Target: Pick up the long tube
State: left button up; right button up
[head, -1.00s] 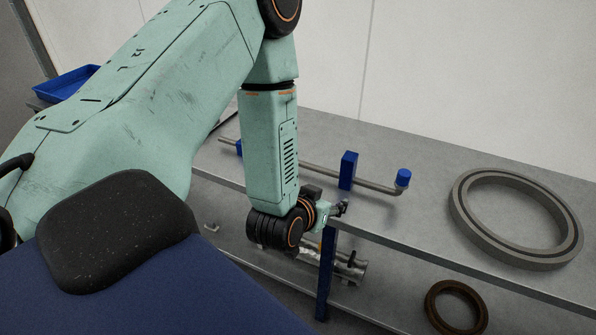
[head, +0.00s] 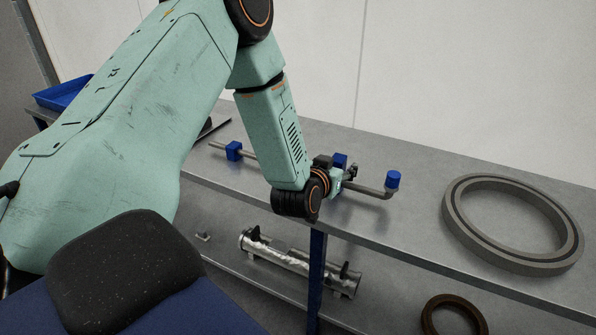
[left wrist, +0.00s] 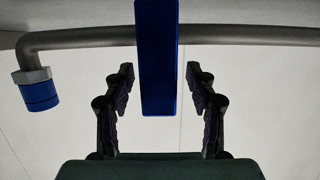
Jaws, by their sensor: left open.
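The long tube (head: 374,192) is a thin grey pipe lying along the upper shelf, with a bent right end and a blue cap (head: 393,180). It rests at two blue blocks, one at left (head: 234,151) and one beside my gripper (head: 340,159). My left gripper (head: 351,172) is at the tube near the right block; my wrist hides part of the tube. In the left wrist view the jaws (left wrist: 159,76) are open and empty. The tube (left wrist: 95,38) crosses just beyond the fingertips, and the blue block (left wrist: 157,60) lies between them in the picture. My right gripper is not visible.
A large grey ring (head: 465,228) lies on the shelf at right. Below are a silver cylinder (head: 290,262) and a brown ring (head: 430,318) on the lower shelf. A blue tray (head: 62,93) is at far left. A pale wall stands behind.

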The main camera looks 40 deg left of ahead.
pick_arm(q)
jog(key=shift+s+r, duration=0.15)
jog(key=shift+c, duration=0.8)
jog(key=c, duration=0.4)
grip_shut()
